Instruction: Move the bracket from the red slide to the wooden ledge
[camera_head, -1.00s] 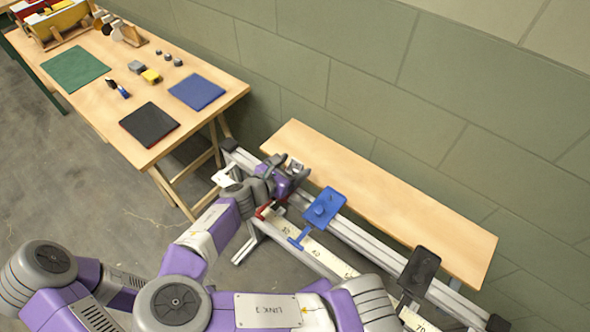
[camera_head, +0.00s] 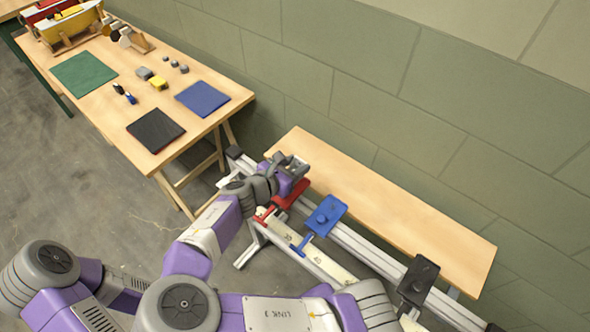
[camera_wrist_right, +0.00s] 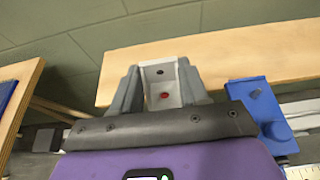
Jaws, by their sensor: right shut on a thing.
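My right gripper (camera_head: 290,162) is shut on the bracket. In the right wrist view the bracket (camera_wrist_right: 159,76) is a pale grey angled piece with a dark hole and a reddish spot, held between the two grey fingers (camera_wrist_right: 160,88). In the head view the bracket is hard to tell from the fingers. The red slide (camera_head: 287,197) sits on the rail, just below the gripper in the picture. The wooden ledge (camera_head: 390,205) is a long bare board along the wall; the gripper is over or beside its near left end. My left gripper is not in view.
A blue slide (camera_head: 325,215) and a black slide (camera_head: 418,280) stand farther along the metal rail (camera_head: 360,250). A wooden table (camera_head: 110,85) at upper left holds mats and small parts. The green block wall (camera_head: 370,70) rises behind the ledge.

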